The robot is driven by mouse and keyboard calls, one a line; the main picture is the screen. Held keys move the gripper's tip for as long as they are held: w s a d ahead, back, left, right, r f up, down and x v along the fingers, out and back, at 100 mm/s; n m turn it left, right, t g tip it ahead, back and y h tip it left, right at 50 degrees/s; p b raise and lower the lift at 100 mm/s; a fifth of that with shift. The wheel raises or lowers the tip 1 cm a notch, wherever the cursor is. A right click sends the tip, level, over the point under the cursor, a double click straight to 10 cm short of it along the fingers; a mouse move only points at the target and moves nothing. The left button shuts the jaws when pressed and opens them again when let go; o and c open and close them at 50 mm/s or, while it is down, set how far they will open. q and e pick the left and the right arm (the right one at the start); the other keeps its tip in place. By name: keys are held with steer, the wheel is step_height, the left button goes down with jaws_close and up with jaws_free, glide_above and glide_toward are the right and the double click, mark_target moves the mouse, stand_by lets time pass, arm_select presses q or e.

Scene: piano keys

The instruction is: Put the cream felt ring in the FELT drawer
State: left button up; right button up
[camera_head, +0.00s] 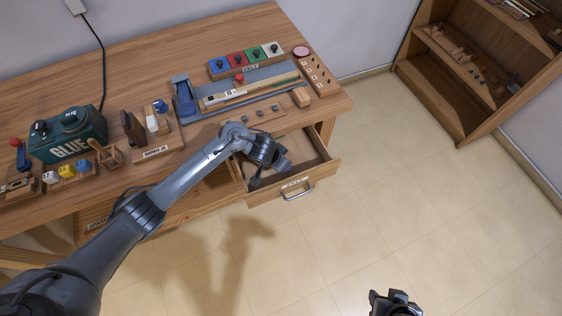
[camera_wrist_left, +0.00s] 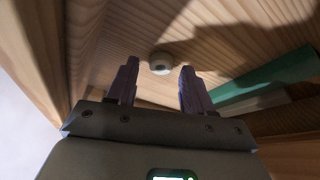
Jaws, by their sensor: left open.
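The FELT drawer (camera_head: 320,172) is pulled out at the desk's right front, with a metal handle and label on its face. My left gripper (camera_head: 258,181) reaches down into it. In the left wrist view, the left gripper's fingers (camera_wrist_left: 158,72) are apart. The cream felt ring (camera_wrist_left: 161,63), small and round with a dark hole, shows on or just above the wooden drawer floor, between and just beyond the fingertips. I see no finger touching it. The arm hides the ring in the head view. My right gripper (camera_head: 395,304) hangs over the floor, far from the drawer.
A green strip (camera_wrist_left: 265,80) lies in the drawer to the right of the fingers. Drawer walls stand close around the gripper. The desk (camera_head: 150,60) holds a green GLUE pot (camera_head: 68,135), a blue-grey jig (camera_head: 240,90) and coloured felt blocks (camera_head: 237,58). A shelf (camera_head: 470,70) stands right.

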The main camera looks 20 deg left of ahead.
arm_select(q)
steer(key=p+v, duration=0.6)
steer(key=v, duration=0.4)
steer(key=s+d+r+t, duration=0.1)
steer(key=s+d+t, duration=0.1)
steer(key=s+d, duration=0.45)
steer(key=s+a+r+n+g, duration=0.1)
steer(key=s+a, duration=0.3)
steer(key=s, duration=0.5)
steer(key=s+a+r+n+g+y, duration=0.1)
steer(key=s+a+r, duration=0.1)
steer(key=s+a, duration=0.3)
steer(key=s, duration=0.4)
steer(key=shift+s+a+r+g+y, duration=0.2)
steer(key=shift+a+r+g+y, duration=0.05)
steer(key=shift+a+g+y, duration=0.1)
steer(key=shift+p, duration=0.3)
step_height(320, 180, up, 35)
steer(key=p, duration=3.5)
step_height(320, 180, down, 60)
steer(key=b, duration=6)
steer(key=shift+f, duration=0.2)
